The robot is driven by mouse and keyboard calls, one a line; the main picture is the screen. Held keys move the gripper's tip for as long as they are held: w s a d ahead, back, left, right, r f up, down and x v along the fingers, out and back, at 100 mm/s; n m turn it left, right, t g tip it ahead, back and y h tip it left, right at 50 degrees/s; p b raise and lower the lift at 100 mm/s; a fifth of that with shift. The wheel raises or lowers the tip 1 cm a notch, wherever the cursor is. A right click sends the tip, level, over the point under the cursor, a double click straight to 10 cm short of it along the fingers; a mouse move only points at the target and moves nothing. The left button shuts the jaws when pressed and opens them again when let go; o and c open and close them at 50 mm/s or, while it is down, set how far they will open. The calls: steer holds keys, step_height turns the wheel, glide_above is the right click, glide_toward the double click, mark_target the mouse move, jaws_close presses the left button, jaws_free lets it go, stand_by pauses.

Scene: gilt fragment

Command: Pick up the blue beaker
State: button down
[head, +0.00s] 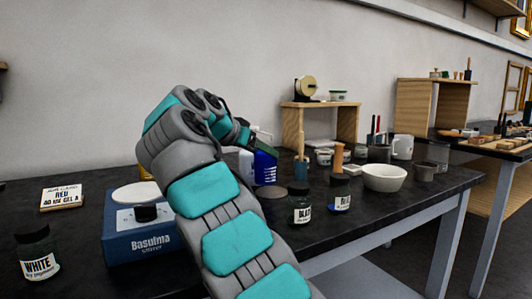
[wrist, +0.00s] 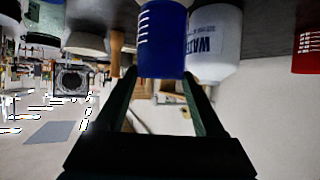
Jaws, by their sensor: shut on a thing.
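The blue beaker (head: 265,167) stands on the dark bench in the head view, partly hidden behind my arm and hand. In the wrist view, which looks upside down, the blue beaker (wrist: 162,40) with white graduation marks sits between the fingertips of my gripper (wrist: 158,76). My gripper is shut on it. I cannot tell whether the beaker is clear of the bench. A white labelled bottle (wrist: 214,45) is right beside the beaker.
A blue stirrer (head: 140,232), a white pigment jar (head: 37,252) and a sign block (head: 62,197) are on the left. Two dark jars (head: 300,204) (head: 340,193), a white bowl (head: 384,178) and a mug (head: 402,147) are on the right. A wooden riser (head: 292,128) stands behind.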

steer(key=s+a, duration=0.8)
steer(key=s, duration=0.5)
steer(key=shift+a, duration=0.25)
stand_by(1.5)
